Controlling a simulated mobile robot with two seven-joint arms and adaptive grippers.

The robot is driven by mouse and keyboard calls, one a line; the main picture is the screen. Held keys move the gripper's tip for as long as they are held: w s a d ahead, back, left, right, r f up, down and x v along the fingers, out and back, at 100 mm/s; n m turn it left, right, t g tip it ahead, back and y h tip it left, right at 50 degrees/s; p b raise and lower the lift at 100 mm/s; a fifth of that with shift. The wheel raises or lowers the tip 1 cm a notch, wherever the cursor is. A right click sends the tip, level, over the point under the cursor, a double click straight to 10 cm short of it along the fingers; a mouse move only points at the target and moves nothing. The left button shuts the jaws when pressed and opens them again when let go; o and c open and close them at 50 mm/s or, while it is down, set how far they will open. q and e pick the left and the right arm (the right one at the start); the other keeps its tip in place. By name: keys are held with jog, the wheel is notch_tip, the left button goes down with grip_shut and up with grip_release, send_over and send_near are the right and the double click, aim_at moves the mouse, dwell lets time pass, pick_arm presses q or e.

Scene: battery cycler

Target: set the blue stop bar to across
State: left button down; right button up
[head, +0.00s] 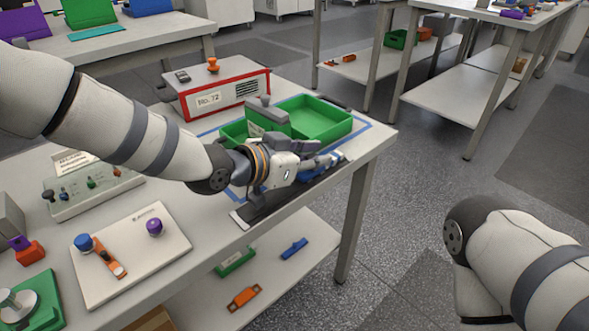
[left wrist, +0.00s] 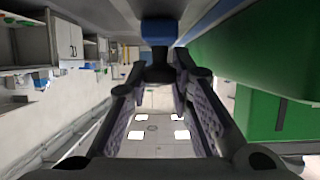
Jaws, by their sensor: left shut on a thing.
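The blue stop bar (head: 326,162) is partly hidden at the far end of my left gripper (head: 318,166). The gripper is shut on it, over the front right part of the table. A blue block also shows beyond the fingertips in the left wrist view (left wrist: 158,32). The dark base strip (head: 264,207) lies below the gripper, near the table's front edge. My gripper hides much of it, and I cannot tell the bar's exact angle. My right arm comes in at the lower right; its gripper is out of view.
A green tray (head: 335,132) stands just behind my left gripper and looms close in the left wrist view (left wrist: 245,60). A red-trimmed box (head: 220,97) is behind. A white board (head: 130,270) with blue and purple knobs is at front left. The aisle floor is clear.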

pick_arm(q)
jog(key=shift+w+d, duration=0.15)
jog(key=shift+d, duration=0.1)
jog(key=c, duration=1.4)
grip_release()
jog(key=v, duration=1.2)
jog(key=shift+r, duration=0.1)
